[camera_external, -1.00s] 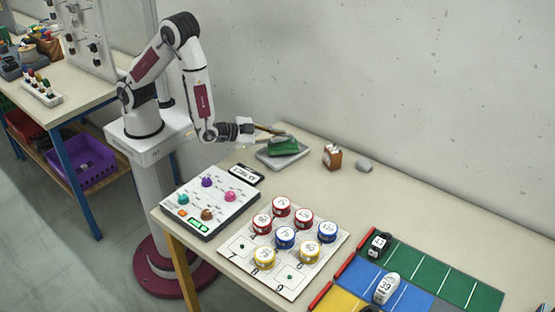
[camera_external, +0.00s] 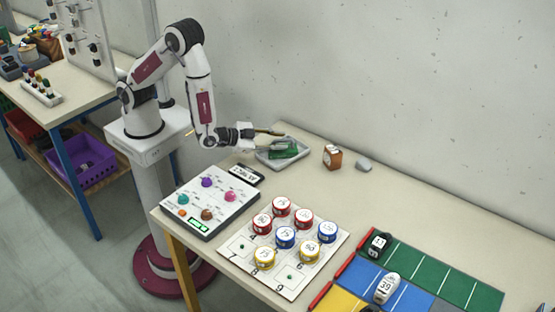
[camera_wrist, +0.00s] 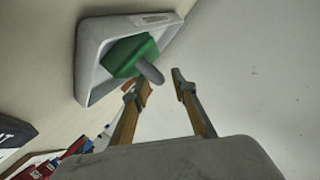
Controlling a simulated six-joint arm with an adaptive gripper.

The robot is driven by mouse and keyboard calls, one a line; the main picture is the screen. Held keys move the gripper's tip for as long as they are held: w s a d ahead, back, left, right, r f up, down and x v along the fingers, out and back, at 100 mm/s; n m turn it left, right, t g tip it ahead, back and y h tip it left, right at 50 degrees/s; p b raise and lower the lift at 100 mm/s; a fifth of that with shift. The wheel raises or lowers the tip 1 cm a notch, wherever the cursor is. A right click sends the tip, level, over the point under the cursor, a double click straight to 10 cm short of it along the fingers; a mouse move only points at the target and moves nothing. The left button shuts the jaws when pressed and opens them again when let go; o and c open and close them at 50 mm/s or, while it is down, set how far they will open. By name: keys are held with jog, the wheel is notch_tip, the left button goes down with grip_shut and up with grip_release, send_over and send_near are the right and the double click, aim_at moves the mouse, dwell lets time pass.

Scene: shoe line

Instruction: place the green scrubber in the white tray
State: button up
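The green scrubber (camera_external: 283,149) rests inside the white tray (camera_external: 262,161) at the back of the table, near the wall. In the wrist view the scrubber (camera_wrist: 129,55) is a green block with a grey knob or handle, and it lies within the rim of the tray (camera_wrist: 90,45). My gripper (camera_external: 284,140) is above and beside the tray.
A brown box (camera_external: 332,157) and a grey stone-like object (camera_external: 364,165) stand right of the tray. In front are a panel with coloured knobs (camera_external: 208,200) and a board of numbered round pieces (camera_external: 283,262). The wall is close behind.

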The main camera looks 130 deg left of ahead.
jog(key=shift+r, duration=0.15)
jog(key=shift+d, duration=0.1)
jog(key=v, duration=1.2)
dwell(0.4)
dwell(0.7)
